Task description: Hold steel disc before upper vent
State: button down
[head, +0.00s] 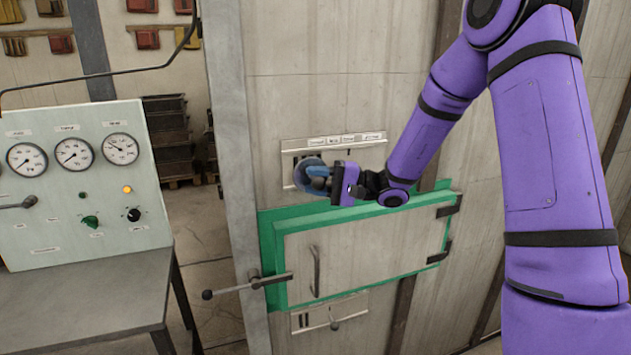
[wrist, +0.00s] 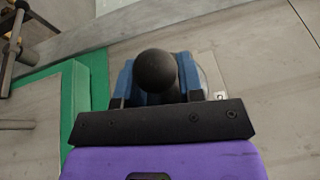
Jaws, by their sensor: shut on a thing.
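My gripper (head: 328,181) is raised in front of the upper vent (head: 290,149), a slotted metal plate on the wall above the green-framed door. It is shut on the steel disc (head: 304,173), a round grey disc that shows past the blue fingers at the vent's lower left. In the wrist view my gripper (wrist: 158,75) has its blue fingers on both sides of a dark round knob (wrist: 156,71). A pale rim of the disc (wrist: 212,74) shows at the right. Whether the disc touches the vent plate I cannot tell.
The closed furnace door (head: 375,250) with its green frame lies just below my gripper. A latch lever (head: 245,286) sticks out at its left. A lower vent (head: 329,317) sits under the door. A gauge panel (head: 80,180) on a metal table stands at the left.

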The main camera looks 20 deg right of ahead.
jog(key=s, duration=1.2)
dwell(0.6)
dwell(0.4)
